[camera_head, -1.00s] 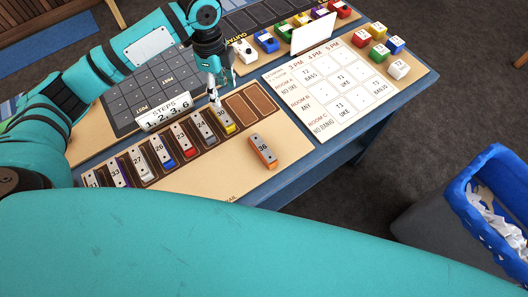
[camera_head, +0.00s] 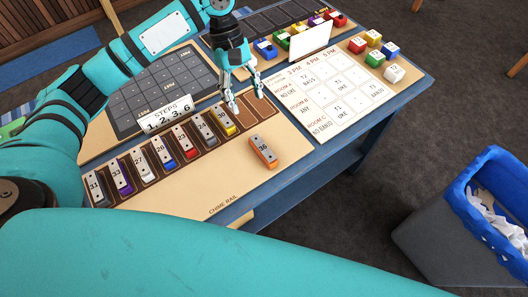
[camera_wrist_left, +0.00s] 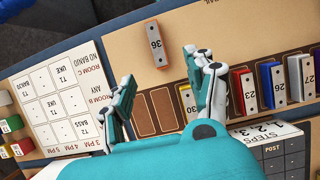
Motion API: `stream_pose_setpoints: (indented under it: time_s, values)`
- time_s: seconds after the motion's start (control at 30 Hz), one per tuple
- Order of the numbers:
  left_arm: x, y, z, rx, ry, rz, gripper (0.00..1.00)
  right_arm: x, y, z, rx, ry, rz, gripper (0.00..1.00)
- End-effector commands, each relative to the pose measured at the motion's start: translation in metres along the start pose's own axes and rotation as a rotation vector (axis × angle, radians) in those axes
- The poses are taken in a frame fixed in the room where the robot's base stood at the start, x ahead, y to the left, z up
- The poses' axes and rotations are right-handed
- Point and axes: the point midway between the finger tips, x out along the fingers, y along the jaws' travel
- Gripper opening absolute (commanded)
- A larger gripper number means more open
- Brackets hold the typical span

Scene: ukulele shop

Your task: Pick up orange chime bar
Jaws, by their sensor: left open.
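The orange chime bar (camera_head: 264,151), marked 36, lies alone on the bare tan board to the right of the brown rail. It also shows in the left wrist view (camera_wrist_left: 155,44), near the top and beyond the fingertips. My left gripper (camera_head: 246,96) is open and empty above the empty end slots of the rail. Its two fingers show wide apart in the left wrist view (camera_wrist_left: 160,70), with the bar ahead of the gap and not touching them. My right gripper is not in view.
Several numbered chime bars, such as the yellow one (camera_head: 227,121), stand in the rail (camera_head: 243,117). A white steps sign (camera_head: 167,115) and a schedule board (camera_head: 325,95) are close by. A blue-lined bin (camera_head: 470,215) stands on the floor at right.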

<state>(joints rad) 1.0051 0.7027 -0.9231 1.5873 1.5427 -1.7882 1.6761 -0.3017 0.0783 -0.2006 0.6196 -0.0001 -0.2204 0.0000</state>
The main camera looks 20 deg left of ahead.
Motion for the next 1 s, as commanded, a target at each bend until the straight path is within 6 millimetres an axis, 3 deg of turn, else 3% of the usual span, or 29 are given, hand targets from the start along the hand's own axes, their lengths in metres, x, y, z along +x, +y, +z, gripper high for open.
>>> stream_pose_setpoints:
  time_s: [0.5,0.8,1.0]
  values:
    - [0.101,0.0,0.001,-0.002,-0.003,-0.004,0.56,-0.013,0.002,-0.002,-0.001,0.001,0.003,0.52]
    - [0.125,0.002,0.001,-0.002,-0.001,-0.002,0.56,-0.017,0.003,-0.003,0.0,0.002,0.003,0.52]
    - [0.155,0.008,0.002,-0.001,-0.002,-0.004,0.56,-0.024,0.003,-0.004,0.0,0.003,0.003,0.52]
